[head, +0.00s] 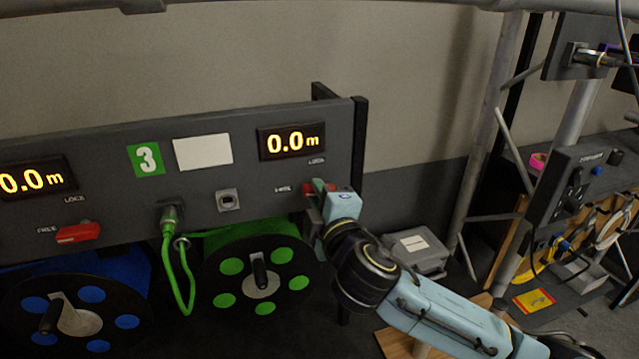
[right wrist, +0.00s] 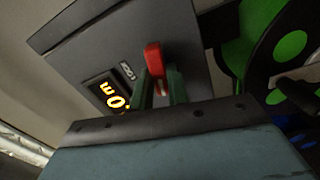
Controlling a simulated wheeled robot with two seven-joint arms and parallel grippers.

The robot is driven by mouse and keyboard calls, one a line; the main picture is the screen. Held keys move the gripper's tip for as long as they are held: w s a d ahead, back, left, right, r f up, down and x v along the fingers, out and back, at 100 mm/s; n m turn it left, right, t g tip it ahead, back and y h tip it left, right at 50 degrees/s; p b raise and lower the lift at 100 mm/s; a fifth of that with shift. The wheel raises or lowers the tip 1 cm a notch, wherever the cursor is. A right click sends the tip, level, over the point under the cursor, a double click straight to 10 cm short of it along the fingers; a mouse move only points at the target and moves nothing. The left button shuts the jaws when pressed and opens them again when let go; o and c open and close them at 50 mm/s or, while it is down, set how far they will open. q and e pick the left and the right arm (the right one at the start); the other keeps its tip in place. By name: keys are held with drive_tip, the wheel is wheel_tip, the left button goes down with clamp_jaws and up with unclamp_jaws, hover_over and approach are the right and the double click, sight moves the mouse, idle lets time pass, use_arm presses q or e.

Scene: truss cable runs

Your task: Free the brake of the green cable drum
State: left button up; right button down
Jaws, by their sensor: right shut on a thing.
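The green cable drum (head: 232,267) sits under the dark panel, and part of it also shows in the right wrist view (right wrist: 290,46). Its red brake lever (head: 309,188) is at the panel's right end, below the lit 0.0 m display (head: 292,141). LOCK is printed above the lever and FREE to its left. My right gripper (head: 322,190) is shut on the lever. In the right wrist view the red lever (right wrist: 153,58) shows between the two green fingers. The gripper hides much of the lever, so I cannot tell its exact setting. My left gripper is not in view.
A blue drum (head: 92,295) with its own red lever (head: 78,232) is at the left. A green cable (head: 168,262) hangs from a panel connector in front of the green drum's left side. A grey case (head: 415,249) and truss poles stand at the right.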

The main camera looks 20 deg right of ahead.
drive_tip(key=shift+f+n+p, duration=0.1)
drive_tip(key=shift+n+p, duration=0.45)
drive_tip(key=shift+n, duration=0.55)
drive_tip(key=c, duration=1.4)
unclamp_jaws()
drive_tip(key=shift+o, duration=0.2)
drive_tip(key=s+b, duration=0.1)
drive_tip(key=s, duration=1.2)
drive_tip(key=shift+s+d+b, duration=0.2)
drive_tip(key=shift+d+b, duration=0.05)
drive_tip(key=shift+b, duration=0.15)
